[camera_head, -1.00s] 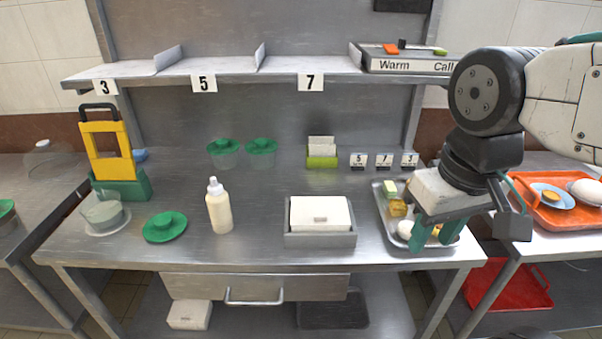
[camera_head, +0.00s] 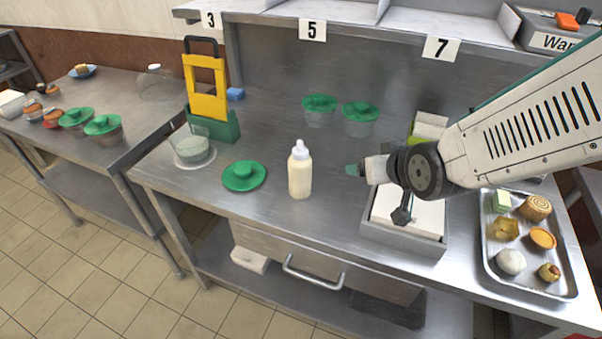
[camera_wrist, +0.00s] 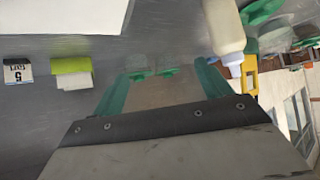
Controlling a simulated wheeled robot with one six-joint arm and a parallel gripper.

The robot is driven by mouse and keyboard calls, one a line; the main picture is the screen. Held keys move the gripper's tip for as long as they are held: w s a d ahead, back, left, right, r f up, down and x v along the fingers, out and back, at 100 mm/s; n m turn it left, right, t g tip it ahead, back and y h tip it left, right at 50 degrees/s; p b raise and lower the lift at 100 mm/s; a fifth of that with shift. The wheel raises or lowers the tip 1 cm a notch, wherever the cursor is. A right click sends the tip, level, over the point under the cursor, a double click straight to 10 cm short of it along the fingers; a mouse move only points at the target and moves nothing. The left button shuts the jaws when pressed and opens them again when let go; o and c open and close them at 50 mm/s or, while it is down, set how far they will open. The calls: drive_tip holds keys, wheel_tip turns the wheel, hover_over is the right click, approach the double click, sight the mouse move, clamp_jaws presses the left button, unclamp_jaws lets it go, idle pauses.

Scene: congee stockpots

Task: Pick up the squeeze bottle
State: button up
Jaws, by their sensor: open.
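The squeeze bottle (camera_head: 300,172) is cream-coloured with a white nozzle and stands upright on the steel counter. It also shows in the wrist view (camera_wrist: 224,28), at the top right, outside the jaws. My gripper (camera_head: 356,170) is to the right of the bottle, above the counter, with a gap between them in the head view. In the wrist view its two green fingers (camera_wrist: 160,92) are spread apart, with nothing held between them. Part of the gripper is hidden by my wrist in the head view.
A green lid (camera_head: 244,176) lies left of the bottle. Two green-lidded containers (camera_head: 319,110) stand behind it. A grey box (camera_head: 402,238) with white contents sits under my arm. A food tray (camera_head: 528,287) is at the right. The counter in front of the bottle is clear.

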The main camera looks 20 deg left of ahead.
sight(300, 171)
drive_tip(key=s+a+f+y, duration=0.1)
drive_tip(key=a+f, duration=0.1)
drive_tip(key=a, duration=0.2)
drive_tip(key=a+f+n+t+y, duration=0.1)
drive_tip(key=a, duration=0.3)
drive_tip(key=s+a+f+n+y, duration=0.1)
drive_tip(key=a+f, duration=0.1)
drive_tip(key=a, duration=0.2)
drive_tip(key=shift+s+f+t+y, duration=0.3)
drive_tip(key=shift+s+y, duration=0.05)
drive_tip(key=shift+y, duration=0.05)
drive_tip(key=x, duration=0.7)
drive_tip(key=shift+w+a+f, duration=0.1)
drive_tip(key=shift+w+a, duration=0.2)
drive_tip(key=c, duration=0.8)
